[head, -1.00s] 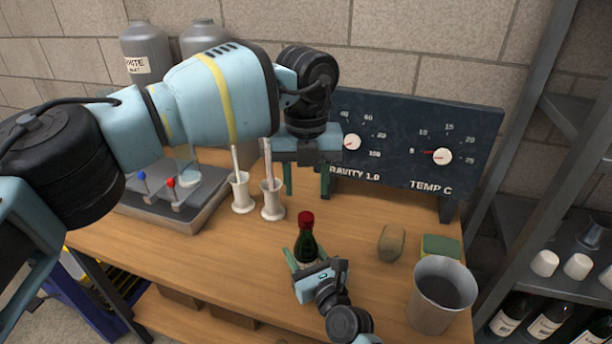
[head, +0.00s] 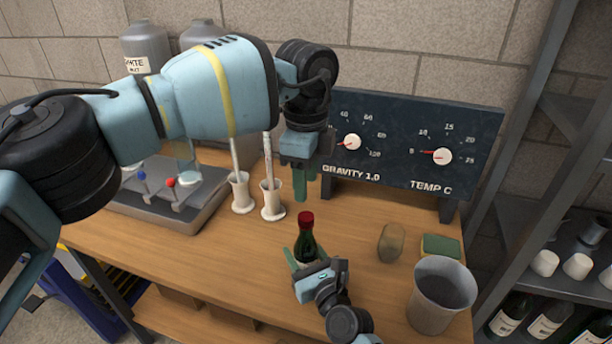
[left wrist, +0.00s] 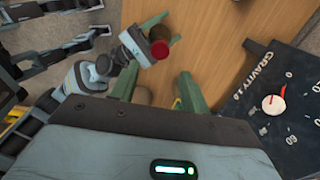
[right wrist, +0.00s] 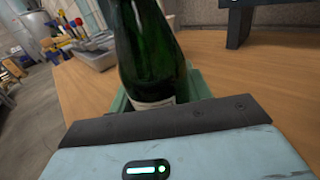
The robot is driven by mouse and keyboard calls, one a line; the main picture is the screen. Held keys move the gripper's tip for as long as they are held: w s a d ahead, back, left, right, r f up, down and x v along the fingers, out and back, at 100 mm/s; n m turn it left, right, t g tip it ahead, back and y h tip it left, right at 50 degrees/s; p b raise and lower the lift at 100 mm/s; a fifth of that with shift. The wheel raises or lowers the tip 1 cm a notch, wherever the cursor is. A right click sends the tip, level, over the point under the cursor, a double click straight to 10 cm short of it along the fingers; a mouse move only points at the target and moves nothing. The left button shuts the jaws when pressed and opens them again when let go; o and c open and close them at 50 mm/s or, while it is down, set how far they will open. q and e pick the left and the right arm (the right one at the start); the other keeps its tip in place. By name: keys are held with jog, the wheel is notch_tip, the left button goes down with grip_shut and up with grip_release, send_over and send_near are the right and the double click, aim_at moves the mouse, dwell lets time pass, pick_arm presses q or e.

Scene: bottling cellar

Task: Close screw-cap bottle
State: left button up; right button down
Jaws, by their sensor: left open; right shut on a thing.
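A green bottle (head: 307,244) with a red cap (head: 305,219) on its neck stands upright on the wooden table. My right gripper (head: 301,258) is shut on the lower part of the bottle, which also shows in the right wrist view (right wrist: 150,50). My left gripper (head: 304,182) is open and empty, above and behind the bottle in front of the gauge board. In the left wrist view the red cap (left wrist: 160,49) shows from above, beyond the open fingers (left wrist: 158,92). I cannot tell how tightly the cap sits.
A dark gauge board (head: 415,115) stands at the back. Two white cylinder stands (head: 241,195) and a grey tray rig (head: 150,205) are to the left. A brown cork-like piece (head: 391,243), a sponge (head: 441,246) and a grey bucket (head: 440,295) are to the right. The table's front left is clear.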

aim_at(306, 216)
pick_arm(q)
jog(key=shift+f, duration=0.15)
jog(key=shift+f, duration=3.9)
